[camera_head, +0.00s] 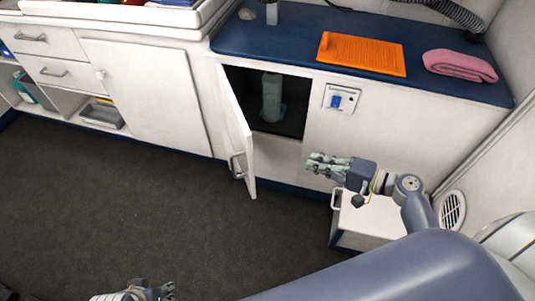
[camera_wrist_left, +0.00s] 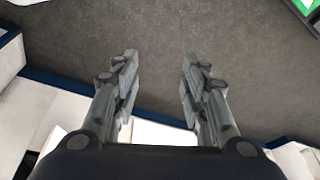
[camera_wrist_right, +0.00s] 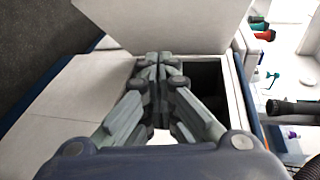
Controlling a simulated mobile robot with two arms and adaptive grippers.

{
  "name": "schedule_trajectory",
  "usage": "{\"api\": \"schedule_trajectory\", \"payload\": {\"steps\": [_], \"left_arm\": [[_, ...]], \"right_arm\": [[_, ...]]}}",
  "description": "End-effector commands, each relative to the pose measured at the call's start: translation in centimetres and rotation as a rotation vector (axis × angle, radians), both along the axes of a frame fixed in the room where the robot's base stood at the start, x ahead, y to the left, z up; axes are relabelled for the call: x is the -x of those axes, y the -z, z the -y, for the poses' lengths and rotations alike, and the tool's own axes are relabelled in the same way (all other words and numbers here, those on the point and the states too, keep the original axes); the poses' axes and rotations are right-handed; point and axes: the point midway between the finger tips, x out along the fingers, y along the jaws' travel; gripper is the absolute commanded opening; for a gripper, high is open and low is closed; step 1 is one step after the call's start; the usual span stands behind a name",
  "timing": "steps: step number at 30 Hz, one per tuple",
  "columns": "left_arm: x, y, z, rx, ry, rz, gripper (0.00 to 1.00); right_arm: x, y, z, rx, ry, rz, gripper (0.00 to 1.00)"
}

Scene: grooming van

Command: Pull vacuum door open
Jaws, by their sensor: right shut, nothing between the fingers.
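The white vacuum door (camera_head: 237,140) stands swung well out from the blue-topped cabinet, with its metal handle (camera_head: 238,165) low on the panel. Behind it the dark compartment (camera_head: 293,105) is exposed, with a grey-green cylinder (camera_head: 271,98) upright inside. My right gripper (camera_head: 312,163) is shut and empty, to the right of the door in the head view. In the right wrist view my right gripper (camera_wrist_right: 158,58) shows in front of the opening (camera_wrist_right: 207,85), with a white panel (camera_wrist_right: 165,25), likely the door, beyond. My left gripper (camera_wrist_left: 160,62) is open and empty above the floor.
A white box with a handle (camera_head: 370,215) stands low beside my right arm. An orange mat (camera_head: 362,54) and a folded pink towel (camera_head: 460,66) lie on the blue countertop (camera_head: 290,45). The dark floor (camera_head: 130,205) in front is clear.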

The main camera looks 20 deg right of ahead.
Motion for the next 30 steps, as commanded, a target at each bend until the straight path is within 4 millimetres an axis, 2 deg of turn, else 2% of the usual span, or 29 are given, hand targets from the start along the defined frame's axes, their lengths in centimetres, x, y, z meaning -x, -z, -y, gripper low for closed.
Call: {"api": "schedule_trajectory", "payload": {"steps": [4, 6, 9, 14, 25, 30], "left_arm": [[0.7, -2.0, -0.2, 0.001, -0.002, 0.02, 0.4], [1.0, -2.8, -0.2, 0.001, -0.002, 0.023, 0.4], [1.2, -3.3, -0.2, 0.001, -0.002, 0.024, 0.4], [1.2, -3.4, -0.3, 0.001, -0.002, 0.024, 0.4], [1.2, -3.3, -0.2, 0.001, -0.002, 0.025, 0.4], [1.2, -3.4, -0.2, 0.001, -0.002, 0.025, 0.4]], "right_arm": [[0.5, -4.9, -0.7, -0.09, -0.067, 0.121, 0.0], [0.8, -6.4, -0.9, -0.113, -0.087, 0.151, 0.0], [0.8, -7.5, -1.3, -0.13, -0.101, 0.171, 0.0], [-0.4, -7.8, -2.7, -0.134, -0.104, 0.175, 0.0], [-5.8, -7.8, -8.3, -0.134, -0.101, 0.174, 0.0], [-5.7, -7.7, -10.9, -0.134, -0.101, 0.17, 0.0]]}}
